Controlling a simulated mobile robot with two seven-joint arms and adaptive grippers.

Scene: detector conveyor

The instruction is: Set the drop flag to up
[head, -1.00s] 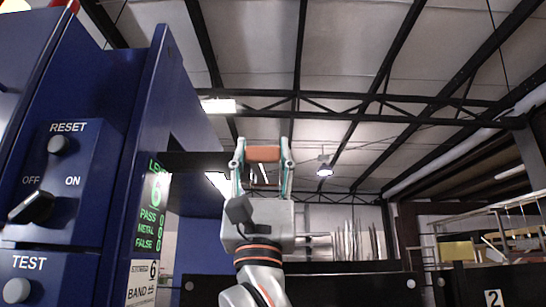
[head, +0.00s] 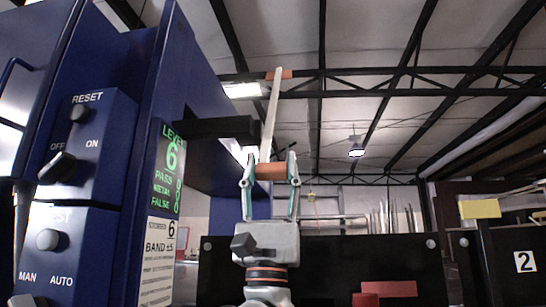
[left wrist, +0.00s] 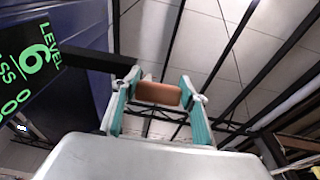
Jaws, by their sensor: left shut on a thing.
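The drop flag shows in the head view as a pale narrow strip (head: 272,115) with an orange end piece (head: 279,74), standing nearly upright and leaning slightly right. Its foot meets an orange bar (head: 270,172) at my left gripper (head: 270,175). The gripper points up, with its fingers on either side of the bar, shut on it. The left wrist view also shows the bar (left wrist: 158,93) between the teal fingers. I cannot tell how the strip joins the bar. My right gripper is not in view.
The blue detector housing (head: 148,130) with its display (head: 168,165) and knob (head: 57,168) stands at the left. A black arm (head: 218,128) juts from it close to the gripper. Dark panels (head: 335,260) stand behind. Open space lies above and to the right.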

